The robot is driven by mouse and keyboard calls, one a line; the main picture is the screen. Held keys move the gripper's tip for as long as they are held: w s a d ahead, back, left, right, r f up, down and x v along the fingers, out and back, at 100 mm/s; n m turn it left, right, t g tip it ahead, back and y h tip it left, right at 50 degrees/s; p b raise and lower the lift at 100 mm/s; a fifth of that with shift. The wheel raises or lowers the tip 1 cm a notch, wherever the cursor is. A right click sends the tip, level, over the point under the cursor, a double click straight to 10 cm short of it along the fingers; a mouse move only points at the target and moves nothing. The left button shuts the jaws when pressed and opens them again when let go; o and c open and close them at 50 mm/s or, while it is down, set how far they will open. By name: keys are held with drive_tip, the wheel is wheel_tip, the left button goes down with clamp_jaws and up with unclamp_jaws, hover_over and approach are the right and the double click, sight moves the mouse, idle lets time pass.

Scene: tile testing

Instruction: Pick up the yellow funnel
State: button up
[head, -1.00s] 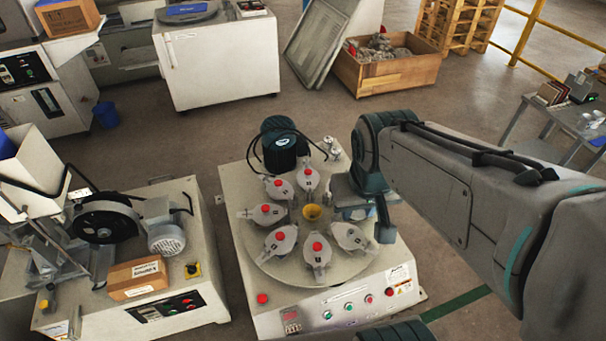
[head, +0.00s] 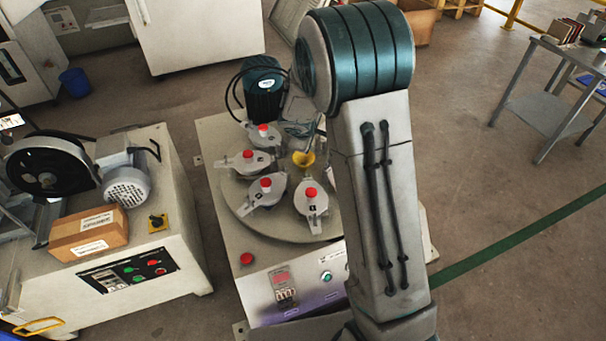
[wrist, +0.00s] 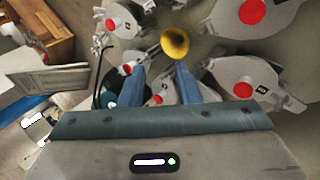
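The small yellow funnel (head: 303,158) stands near the middle of the round turntable plate (head: 240,208), among grey clamp-like fixtures with red knobs. In the wrist view the funnel (wrist: 175,43) lies beyond my fingertips, closer to the right finger, with its round mouth showing. My gripper (wrist: 160,72) is open, its two blue fingers apart and nothing held between them. I cannot tell whether the right fingertip touches the funnel. In the head view my arm hides most of the gripper, and part of it shows just above the funnel.
Several grey fixtures (head: 265,190) ring the funnel on the plate; my arm hides those at the right. A dark teal motor (head: 264,85) with a black cable stands behind the plate. Another machine with a cardboard box (head: 89,233) is at the left.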

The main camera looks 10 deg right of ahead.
drive_tip(key=w+a+f+n+b, duration=0.3)
drive_tip(key=f, duration=0.8)
drive_tip(key=b, duration=0.2)
approach(303, 162)
drive_tip(key=shift+y, duration=0.4)
drive_tip(key=shift+w+d+f+b, duration=0.1)
drive_tip(key=shift+d+f, duration=0.1)
drive_tip(key=shift+f, duration=0.6)
drive_tip(key=shift+w+d+f+b, duration=0.1)
drive_tip(key=shift+d+f, duration=0.1)
drive_tip(key=shift+f, duration=0.55)
drive_tip(key=shift+w+d+f+b, duration=0.1)
drive_tip(key=shift+d+f, duration=0.1)
drive_tip(key=shift+f, duration=0.6)
clamp_jaws()
